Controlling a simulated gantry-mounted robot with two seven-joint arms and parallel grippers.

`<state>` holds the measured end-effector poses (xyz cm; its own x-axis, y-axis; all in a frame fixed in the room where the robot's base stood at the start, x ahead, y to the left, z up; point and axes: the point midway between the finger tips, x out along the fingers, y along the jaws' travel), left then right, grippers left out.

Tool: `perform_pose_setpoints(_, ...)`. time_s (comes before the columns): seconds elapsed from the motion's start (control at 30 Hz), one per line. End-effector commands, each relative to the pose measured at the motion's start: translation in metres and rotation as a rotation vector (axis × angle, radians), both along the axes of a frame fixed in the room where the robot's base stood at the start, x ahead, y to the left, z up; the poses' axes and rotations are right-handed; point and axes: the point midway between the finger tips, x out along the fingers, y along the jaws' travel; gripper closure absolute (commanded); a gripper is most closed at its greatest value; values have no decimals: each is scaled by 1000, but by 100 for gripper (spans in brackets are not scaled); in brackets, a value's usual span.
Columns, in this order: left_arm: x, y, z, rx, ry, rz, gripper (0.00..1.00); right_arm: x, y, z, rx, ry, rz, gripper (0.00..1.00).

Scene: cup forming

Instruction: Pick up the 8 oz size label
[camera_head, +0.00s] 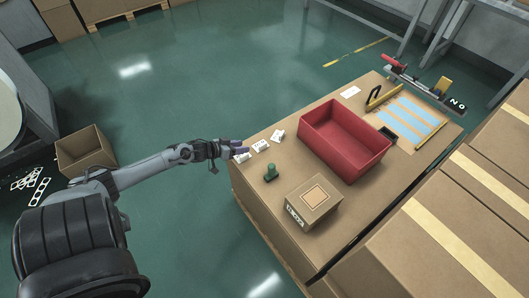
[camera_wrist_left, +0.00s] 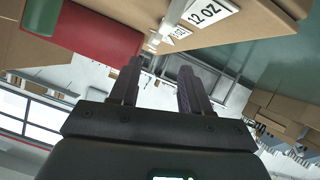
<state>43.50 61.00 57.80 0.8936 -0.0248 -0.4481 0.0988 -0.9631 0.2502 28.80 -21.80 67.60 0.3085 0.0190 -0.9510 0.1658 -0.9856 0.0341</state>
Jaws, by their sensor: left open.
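Three small white size labels lie in a row near the left edge of the work table: a near one (camera_head: 242,157) by my gripper, a middle one (camera_head: 261,145) and a far one (camera_head: 277,134). Their print is too small to read in the head view. In the left wrist view one label reads 12 OZ (camera_wrist_left: 210,13); a smaller label (camera_wrist_left: 180,32) beyond it is not clearly legible. I cannot tell which is the 8 oz label. My left gripper (camera_head: 239,147) is open and empty at the table's left edge, close to the near label; its fingers show in the wrist view (camera_wrist_left: 160,70).
A red bin (camera_head: 345,140) stands mid-table. A green stamp-like object (camera_head: 271,173) and a small cardboard box (camera_head: 313,202) stand in front of it. The table (camera_head: 262,205) has free room around the labels. Large cartons (camera_head: 440,240) stack at the right.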

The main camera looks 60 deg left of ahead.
Motion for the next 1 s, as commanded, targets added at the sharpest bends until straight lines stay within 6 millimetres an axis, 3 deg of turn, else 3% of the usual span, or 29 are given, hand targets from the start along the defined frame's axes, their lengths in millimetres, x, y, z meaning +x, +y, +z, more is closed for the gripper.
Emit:
perform_pose_setpoints(0.3, 36, -2, -23, -1, -3, 0, 53, 0, -1, -29, -4, -1, 2, 0)
perform_pose_setpoints(0.63, 52, -3, -29, 0, 0, -1, 53, -1, -1, -41, -4, 1, 1, 0)
perform_pose_setpoints(1.0, 89, -6, -45, -1, -2, 1, 53, -2, 0, -76, 2, 4, -2, 0)
